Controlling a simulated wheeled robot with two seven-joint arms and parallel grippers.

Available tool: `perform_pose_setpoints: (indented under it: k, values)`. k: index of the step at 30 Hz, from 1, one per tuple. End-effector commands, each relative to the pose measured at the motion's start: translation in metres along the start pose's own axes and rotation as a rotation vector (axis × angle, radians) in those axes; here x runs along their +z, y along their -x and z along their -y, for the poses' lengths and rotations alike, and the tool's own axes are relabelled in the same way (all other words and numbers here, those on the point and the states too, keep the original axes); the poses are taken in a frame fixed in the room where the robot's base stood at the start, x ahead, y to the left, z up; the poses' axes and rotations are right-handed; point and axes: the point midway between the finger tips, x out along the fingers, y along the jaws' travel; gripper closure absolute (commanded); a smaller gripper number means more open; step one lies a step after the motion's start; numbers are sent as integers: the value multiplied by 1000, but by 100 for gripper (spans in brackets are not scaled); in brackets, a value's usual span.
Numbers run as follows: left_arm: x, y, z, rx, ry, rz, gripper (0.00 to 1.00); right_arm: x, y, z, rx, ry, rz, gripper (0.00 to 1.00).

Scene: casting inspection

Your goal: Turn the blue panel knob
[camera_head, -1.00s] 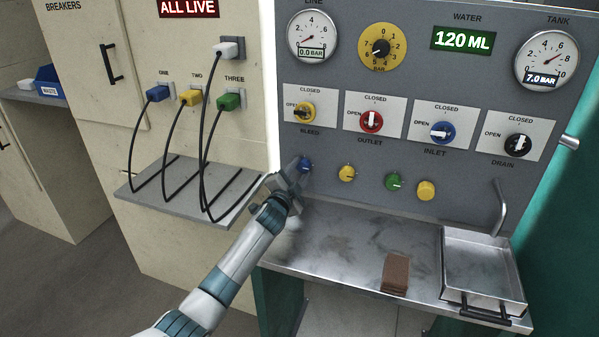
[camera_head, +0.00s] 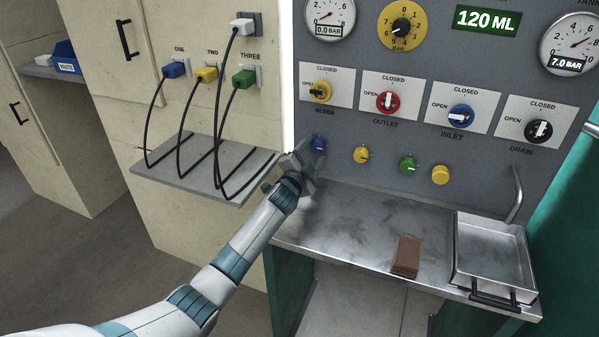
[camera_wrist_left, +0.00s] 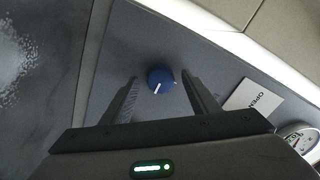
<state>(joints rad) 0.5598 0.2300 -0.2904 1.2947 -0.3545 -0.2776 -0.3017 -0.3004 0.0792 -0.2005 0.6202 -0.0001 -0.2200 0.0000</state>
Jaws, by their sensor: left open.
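The blue panel knob (camera_head: 318,144) is the leftmost of the small knobs in the row below the valve plates. My left gripper (camera_head: 302,158) is just to its lower left in the head view. In the left wrist view the blue knob (camera_wrist_left: 160,78) shows a white pointer line and lies between the tips of the two open fingers of my left gripper (camera_wrist_left: 158,85). No contact between fingers and knob is visible. My right gripper is not in view.
Yellow (camera_head: 361,154), green (camera_head: 409,165) and another yellow knob (camera_head: 440,174) sit to the right. The bleed valve (camera_head: 321,91) is above. A brown block (camera_head: 406,257) and a metal tray (camera_head: 495,250) are on the metal bench (camera_head: 360,222). A cable shelf (camera_head: 205,170) juts out at left.

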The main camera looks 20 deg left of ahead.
Motion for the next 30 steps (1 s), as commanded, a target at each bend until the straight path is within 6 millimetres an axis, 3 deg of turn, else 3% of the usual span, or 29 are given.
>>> perform_pose_setpoints:
  k: [11,30]
  values:
    - [1,40,-2,0,-1,-1,45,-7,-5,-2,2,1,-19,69]
    - [1,146,-2,1,-1,-1,45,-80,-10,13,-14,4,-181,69]
